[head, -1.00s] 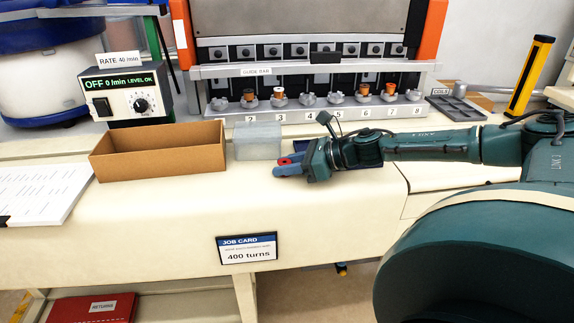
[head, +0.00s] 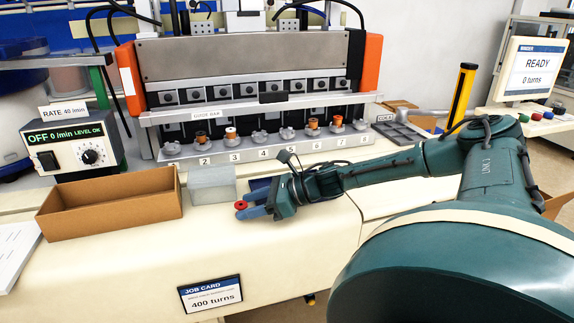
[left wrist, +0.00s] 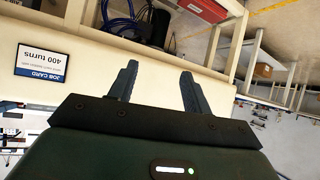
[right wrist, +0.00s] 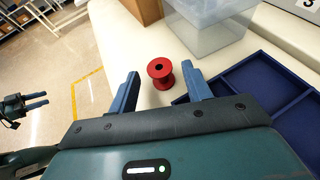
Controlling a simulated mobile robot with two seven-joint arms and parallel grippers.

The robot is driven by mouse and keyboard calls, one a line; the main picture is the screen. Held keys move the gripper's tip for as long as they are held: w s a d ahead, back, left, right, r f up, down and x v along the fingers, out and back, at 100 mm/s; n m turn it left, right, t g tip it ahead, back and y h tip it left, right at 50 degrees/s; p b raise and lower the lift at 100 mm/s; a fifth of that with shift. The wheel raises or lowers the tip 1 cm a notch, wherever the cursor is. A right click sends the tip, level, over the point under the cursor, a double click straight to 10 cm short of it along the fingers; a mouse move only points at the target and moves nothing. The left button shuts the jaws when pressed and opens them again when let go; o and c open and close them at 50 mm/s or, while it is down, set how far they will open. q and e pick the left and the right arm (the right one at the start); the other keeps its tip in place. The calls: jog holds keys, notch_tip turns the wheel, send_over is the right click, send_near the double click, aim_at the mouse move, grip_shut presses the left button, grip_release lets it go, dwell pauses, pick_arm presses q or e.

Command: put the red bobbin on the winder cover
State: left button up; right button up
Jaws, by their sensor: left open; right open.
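The red bobbin (right wrist: 160,73) stands upright on the cream bench top in the right wrist view. It also shows in the head view (head: 241,206), in front of the clear box. My right gripper (right wrist: 161,82) is open, with its fingertips to either side of the bobbin's near part and a gap on each side. In the head view the right gripper (head: 252,210) is low over the bench beside the bobbin. My left gripper (left wrist: 158,72) is open and empty in its wrist view, outside the head view. I cannot make out a winder cover; a winder screen (head: 531,68) reads READY, 0 turns.
A cardboard box (head: 112,208) and a clear box (head: 211,184) stand left of the bobbin. A blue compartment tray (right wrist: 262,88) lies close right of the gripper. A numbered row of bobbin stations (head: 260,143) is behind. A yellow-black post (head: 461,95) stands at right.

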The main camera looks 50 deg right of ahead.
jog(key=r+p, duration=0.1)
jog(key=s+d+r+p, duration=0.1)
jog(key=p, duration=0.1)
jog(key=shift+s+d, duration=0.1)
jog(key=shift+s, duration=0.2)
jog(key=v, duration=0.2)
jog(key=p+v, duration=0.1)
jog(key=v, duration=0.1)
jog(key=f+v, duration=0.1)
jog(key=v, duration=0.1)
jog(key=shift+s+d+r, duration=0.1)
jog(key=shift+s+d, duration=0.05)
jog(key=shift+s, duration=0.05)
pick_arm(q)
jog(key=shift+s+a+r+g+y, duration=0.3)
jog(key=shift+s+a+g+y, duration=0.2)
jog(key=shift+a, duration=0.25)
pick_arm(e)
jog(key=shift+s+d+r, duration=0.2)
jog(key=shift+s+d, duration=0.1)
jog(key=shift+s, duration=0.2)
